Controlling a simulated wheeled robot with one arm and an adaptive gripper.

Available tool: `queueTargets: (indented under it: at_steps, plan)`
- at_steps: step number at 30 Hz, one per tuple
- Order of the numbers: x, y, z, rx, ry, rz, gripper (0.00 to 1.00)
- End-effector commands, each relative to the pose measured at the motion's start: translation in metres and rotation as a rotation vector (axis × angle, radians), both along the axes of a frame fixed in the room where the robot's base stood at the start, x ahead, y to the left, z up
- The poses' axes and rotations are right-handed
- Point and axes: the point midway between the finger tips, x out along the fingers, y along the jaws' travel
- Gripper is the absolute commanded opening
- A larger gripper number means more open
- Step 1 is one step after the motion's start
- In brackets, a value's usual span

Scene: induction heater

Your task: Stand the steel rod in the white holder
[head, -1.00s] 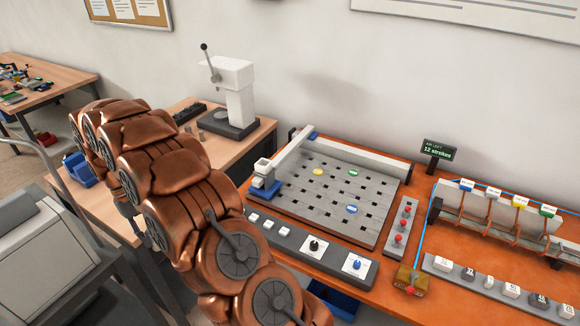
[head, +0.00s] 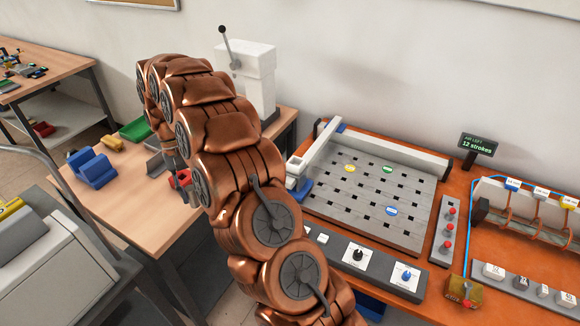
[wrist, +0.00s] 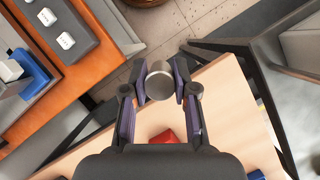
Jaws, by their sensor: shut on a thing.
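My gripper (wrist: 160,84) is shut on a steel rod (wrist: 159,79), whose round grey end faces the wrist camera between the two fingers. In the head view, my gripper (head: 191,194) is mostly hidden behind my copper arm, low by the wooden table's right side. I cannot make out the rod there. A white square piece (head: 298,166) stands on a blue base at the board's left corner; I cannot tell whether it is the white holder. No other clear white holder shows.
A red block (head: 179,179) is beside my gripper on the wooden table (head: 130,205). A lever press (head: 250,75) stands behind. The orange bench (head: 455,185) carries a slotted board (head: 340,215).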

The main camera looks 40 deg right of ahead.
Motion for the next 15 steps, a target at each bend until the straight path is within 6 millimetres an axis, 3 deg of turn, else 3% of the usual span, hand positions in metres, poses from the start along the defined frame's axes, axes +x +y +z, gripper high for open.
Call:
queueTargets:
  at_steps: [1, 6, 15]
  plan:
    - [-0.002, -0.022, -0.004, 0.004, -0.005, -0.11, 0.0]
    - [-0.019, -0.089, 0.001, 0.004, -0.005, -0.532, 0.0]
    - [-0.069, -0.191, 0.012, 0.004, -0.006, -1.245, 0.0]
